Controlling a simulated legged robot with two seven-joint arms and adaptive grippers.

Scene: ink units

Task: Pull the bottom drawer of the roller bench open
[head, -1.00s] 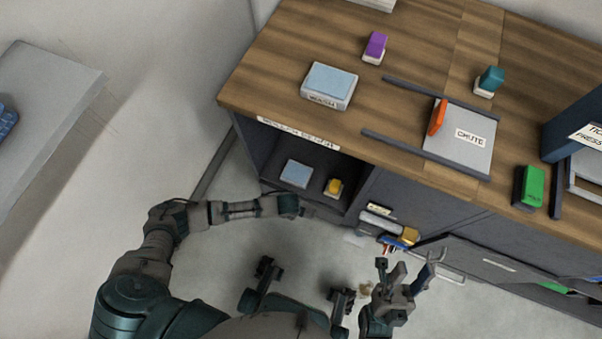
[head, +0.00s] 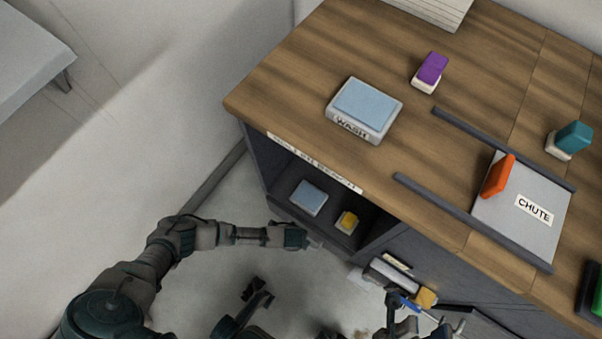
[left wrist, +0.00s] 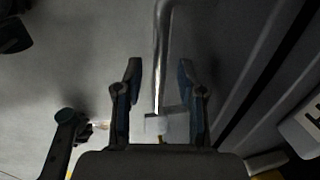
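The roller bench (head: 300,70) has a wooden top and a dark front, with a label along its upper edge. My left gripper (head: 308,240) is low at the bench front, below an open bay. In the left wrist view, its fingers (left wrist: 160,95) are open, with a bare metal bar (left wrist: 161,50) like a handle running between them; I see gaps on both sides. The bottom drawer's face is not clear from the head view. My right gripper (head: 418,318) is cut by the lower edge of the head view; its fingers look apart and empty.
The open bay holds a blue pad (head: 308,198) and a yellow block (head: 347,222). A small holder (head: 390,274) with coloured items juts from the front near my right gripper. A wash pad (head: 364,110), stamps and a chute plate (head: 520,215) are on top.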

